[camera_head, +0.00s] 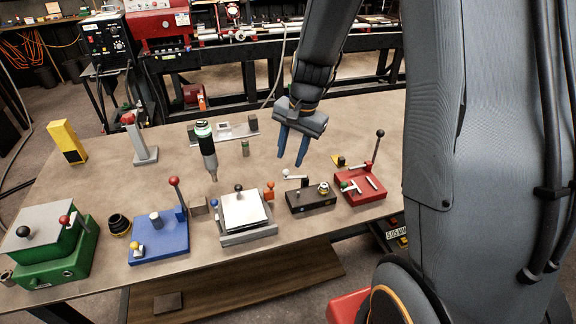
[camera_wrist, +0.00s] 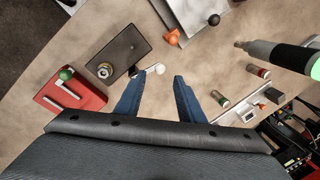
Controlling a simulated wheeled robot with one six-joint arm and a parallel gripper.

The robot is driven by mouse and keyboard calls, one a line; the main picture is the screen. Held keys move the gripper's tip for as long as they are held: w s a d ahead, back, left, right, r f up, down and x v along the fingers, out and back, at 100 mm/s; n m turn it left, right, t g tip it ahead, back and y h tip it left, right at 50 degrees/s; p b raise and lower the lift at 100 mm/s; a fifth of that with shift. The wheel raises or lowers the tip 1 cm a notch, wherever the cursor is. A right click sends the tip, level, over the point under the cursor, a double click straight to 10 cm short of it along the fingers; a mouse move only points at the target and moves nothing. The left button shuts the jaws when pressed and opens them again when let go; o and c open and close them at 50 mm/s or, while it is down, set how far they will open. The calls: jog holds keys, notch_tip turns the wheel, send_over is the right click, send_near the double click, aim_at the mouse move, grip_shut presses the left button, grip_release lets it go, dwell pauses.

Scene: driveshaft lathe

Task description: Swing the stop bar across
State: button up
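A black block (camera_head: 311,199) stands near the table's front edge, right of centre. A short light bar with a white knob (camera_head: 286,172) projects from its upper left; it may be the stop bar, but I cannot tell for sure. In the wrist view, the block (camera_wrist: 117,60) lies up and left, with the white knob (camera_wrist: 159,68) just beyond and between my fingertips. My gripper (camera_head: 289,162) is open, blue fingers pointing down, above the table behind the block. The fingers also show in the wrist view (camera_wrist: 159,82), apart and empty.
A red fixture (camera_head: 360,186) with an upright black-knobbed lever stands right of the block. An orange piece (camera_head: 269,191) and a grey fixture with a white plate (camera_head: 243,211) stand left. A dark, green-banded tool (camera_head: 206,148) stands further left. The tabletop behind the block is mostly clear.

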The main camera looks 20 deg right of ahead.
aim_at(287, 170)
jog(key=shift+w+a+f+p, duration=0.1)
jog(key=shift+a+f, duration=0.05)
jog(key=shift+f, duration=0.7)
jog(key=shift+w+a+f+p, duration=0.1)
jog(key=shift+w+f+p, duration=0.05)
jog(key=shift+f, duration=0.75)
jog(key=shift+w+a+f+p, duration=0.1)
jog(key=shift+a+f, duration=0.05)
jog(key=shift+f, duration=0.7)
